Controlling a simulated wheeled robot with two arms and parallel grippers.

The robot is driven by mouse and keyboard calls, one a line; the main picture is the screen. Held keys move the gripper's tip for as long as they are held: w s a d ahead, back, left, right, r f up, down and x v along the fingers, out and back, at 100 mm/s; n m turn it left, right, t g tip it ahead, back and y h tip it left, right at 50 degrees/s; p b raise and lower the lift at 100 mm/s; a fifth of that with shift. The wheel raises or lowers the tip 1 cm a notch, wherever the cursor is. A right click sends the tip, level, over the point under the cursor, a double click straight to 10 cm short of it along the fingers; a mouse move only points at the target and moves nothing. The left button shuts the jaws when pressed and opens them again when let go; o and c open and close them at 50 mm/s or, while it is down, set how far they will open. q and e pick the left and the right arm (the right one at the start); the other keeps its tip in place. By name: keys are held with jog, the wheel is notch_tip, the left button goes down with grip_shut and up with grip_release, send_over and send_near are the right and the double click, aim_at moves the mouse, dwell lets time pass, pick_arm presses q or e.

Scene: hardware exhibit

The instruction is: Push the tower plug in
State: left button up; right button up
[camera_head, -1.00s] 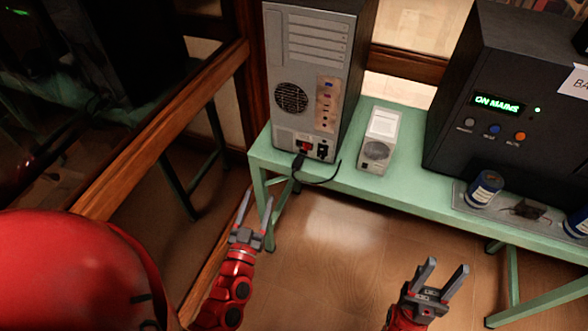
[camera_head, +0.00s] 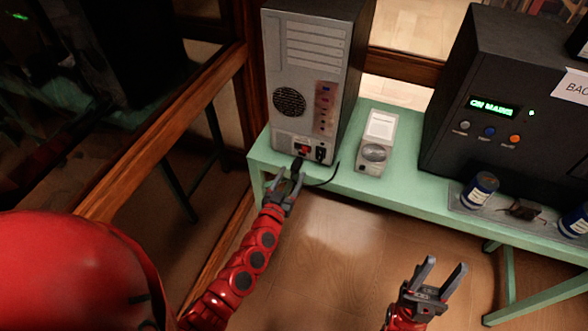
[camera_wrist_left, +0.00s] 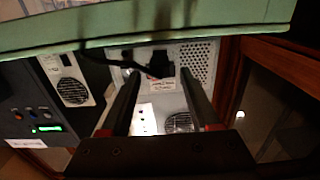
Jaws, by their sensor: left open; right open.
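The grey computer tower (camera_head: 308,60) stands on the left end of the green bench, its back panel facing me. The black tower plug (camera_head: 298,161) is at the bottom of that panel, partly hidden by my left gripper. My left gripper (camera_head: 289,174) is open at the bench's front edge, fingers pointing at the plug. In the left wrist view, which is upside down, the plug (camera_wrist_left: 158,64) shows between and beyond the open fingers (camera_wrist_left: 161,74). I cannot tell how deep it sits. My right gripper (camera_head: 442,268) is open and empty over the floor.
A black cable (camera_head: 327,180) curves along the green bench (camera_head: 395,190). A small grey box (camera_head: 377,145) stands right of the tower. A black unit with a lit display (camera_head: 495,106) is further right, near blue cans (camera_head: 480,188). A wooden rail (camera_head: 165,130) runs at left.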

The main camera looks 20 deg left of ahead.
aim_at(296, 166)
pick_arm(q)
jog(key=shift+w, duration=1.45)
grip_shut()
dwell(0.3)
